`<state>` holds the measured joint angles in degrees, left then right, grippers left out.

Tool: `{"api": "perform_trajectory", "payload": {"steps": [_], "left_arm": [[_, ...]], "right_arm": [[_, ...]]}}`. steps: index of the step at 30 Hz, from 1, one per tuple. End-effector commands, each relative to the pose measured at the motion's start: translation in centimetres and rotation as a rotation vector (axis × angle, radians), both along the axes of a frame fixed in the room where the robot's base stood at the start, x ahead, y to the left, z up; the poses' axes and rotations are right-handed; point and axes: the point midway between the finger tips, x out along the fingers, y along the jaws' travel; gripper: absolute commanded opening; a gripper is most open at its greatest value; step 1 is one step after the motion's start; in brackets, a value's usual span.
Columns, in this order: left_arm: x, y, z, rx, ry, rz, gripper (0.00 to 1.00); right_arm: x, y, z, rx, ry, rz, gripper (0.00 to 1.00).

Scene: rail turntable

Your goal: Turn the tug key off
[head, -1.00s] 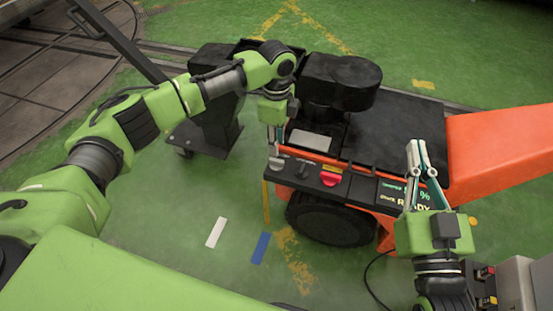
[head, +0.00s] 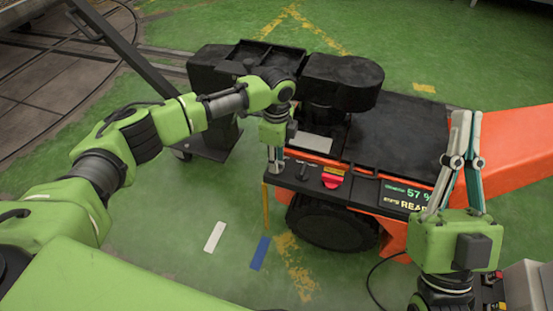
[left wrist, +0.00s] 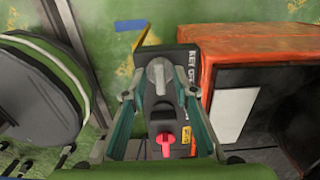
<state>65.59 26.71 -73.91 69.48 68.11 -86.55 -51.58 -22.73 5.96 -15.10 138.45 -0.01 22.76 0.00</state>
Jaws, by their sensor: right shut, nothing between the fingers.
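The tug's dark control panel (head: 310,177) runs along the near edge of the orange tug. The grey tug key (left wrist: 158,78) sits at its left end, beside lettering that starts with "KEY". My left gripper (head: 276,164) points down over that end and largely hides the key in the head view. In the left wrist view the fingers of my left gripper (left wrist: 159,80) stand on both sides of the key, with narrow gaps. My right gripper (head: 466,118) is shut and empty, pointing up right of the display (head: 406,198), which reads 57 % and READY.
A red knob (head: 332,180) sits on the panel right of the key; it also shows in the left wrist view (left wrist: 165,142). A small black switch (left wrist: 165,113) lies between them. A black wheel (head: 332,222) is below the panel.

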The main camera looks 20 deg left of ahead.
Motion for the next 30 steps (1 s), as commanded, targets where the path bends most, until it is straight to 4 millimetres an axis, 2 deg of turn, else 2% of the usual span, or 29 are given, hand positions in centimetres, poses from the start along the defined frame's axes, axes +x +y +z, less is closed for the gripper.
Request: {"api": "perform_trajectory", "payload": {"steps": [4, 5, 6, 8, 19, 26, 30], "left_arm": [[0.0, 0.0, 0.0, 0.0, 0.0, 0.0, 0.26], [0.0, 0.0, 0.0, 0.0, 0.0, 0.0, 0.24], [0.0, 0.0, 0.0, 0.0, 0.0, 0.0, 0.13], [0.0, 0.0, 0.0, 0.0, 0.0, 0.0, 0.0], [-0.1, 0.0, 0.1, 0.0, 0.002, 0.005, 0.0], [-0.1, 0.0, 0.1, 0.0, 0.003, 0.032, 0.0], [-0.1, -0.1, 0.3, -0.001, 0.003, 0.06, 0.0]], "right_arm": [[0.0, 0.0, 0.0, 0.0, 0.0, 0.0, 0.0], [0.0, 0.0, 0.0, 0.0, 0.0, 0.0, 0.0], [0.0, 0.0, 0.0, 0.0, 0.001, 0.0, 0.0], [0.0, 0.0, 0.0, 0.0, 0.001, 0.0, 0.0], [0.5, 0.1, -0.2, -0.007, 0.026, -0.001, 0.0], [3.2, 0.4, -3.1, -0.062, 0.213, -0.012, 0.0], [5.1, 0.5, -6.3, -0.112, 0.388, -0.021, 0.0]]}}
